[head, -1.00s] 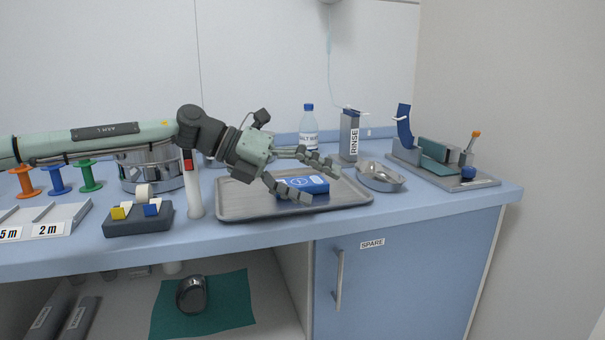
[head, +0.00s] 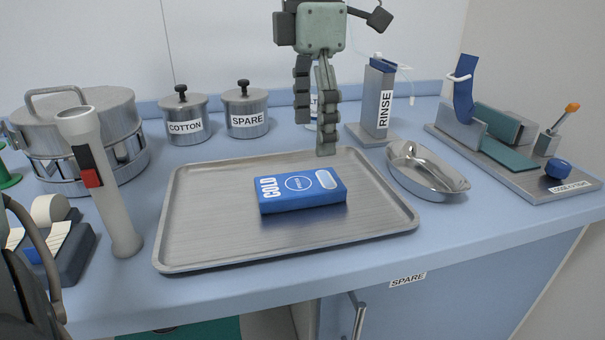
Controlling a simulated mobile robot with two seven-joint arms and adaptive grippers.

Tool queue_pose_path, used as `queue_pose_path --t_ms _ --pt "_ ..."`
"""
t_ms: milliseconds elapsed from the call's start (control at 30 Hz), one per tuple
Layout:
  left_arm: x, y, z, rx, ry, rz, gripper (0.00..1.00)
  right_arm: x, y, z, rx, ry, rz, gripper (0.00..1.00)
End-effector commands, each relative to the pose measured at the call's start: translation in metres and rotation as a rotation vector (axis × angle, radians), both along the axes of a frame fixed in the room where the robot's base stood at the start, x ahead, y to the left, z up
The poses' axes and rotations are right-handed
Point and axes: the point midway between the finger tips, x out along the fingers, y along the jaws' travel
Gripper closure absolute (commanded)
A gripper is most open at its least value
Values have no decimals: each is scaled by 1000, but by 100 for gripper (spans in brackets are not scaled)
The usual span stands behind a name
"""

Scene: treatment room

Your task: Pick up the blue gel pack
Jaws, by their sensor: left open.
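The blue gel pack (head: 300,190), marked COLD in white, lies flat on the grey metal tray (head: 200,225), a little right of its middle. My left gripper (head: 315,135) hangs fingers down in the upper middle of the head view. Its jaws are open and empty. In the picture the fingertips are above the pack, near the tray's far edge, and do not touch the pack. The fingers partly hide the bottle behind them. My right gripper is not in view.
A white-grey torch-like cylinder (head: 108,185) stands left of the tray. Two lidded jars, COTTON (head: 185,125) and SPARE (head: 246,118), stand behind it. A kidney dish (head: 425,175), a RINSE dispenser (head: 377,105) and a grey stand (head: 505,160) are on the right. The tray around the pack is bare.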

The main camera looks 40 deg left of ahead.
Motion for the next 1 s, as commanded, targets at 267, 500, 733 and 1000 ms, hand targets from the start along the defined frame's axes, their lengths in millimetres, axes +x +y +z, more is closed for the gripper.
queue_pose_path --t_ms 267,500,733,1000 --pt "-4 2 -29 6 7 -3 16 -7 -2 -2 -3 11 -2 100" --pt "-10 8 -63 4 7 -2 16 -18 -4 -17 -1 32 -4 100" --pt "-9 8 -77 4 2 0 16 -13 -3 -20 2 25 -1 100" --pt "-9 8 -77 4 2 0 30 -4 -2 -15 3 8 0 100"
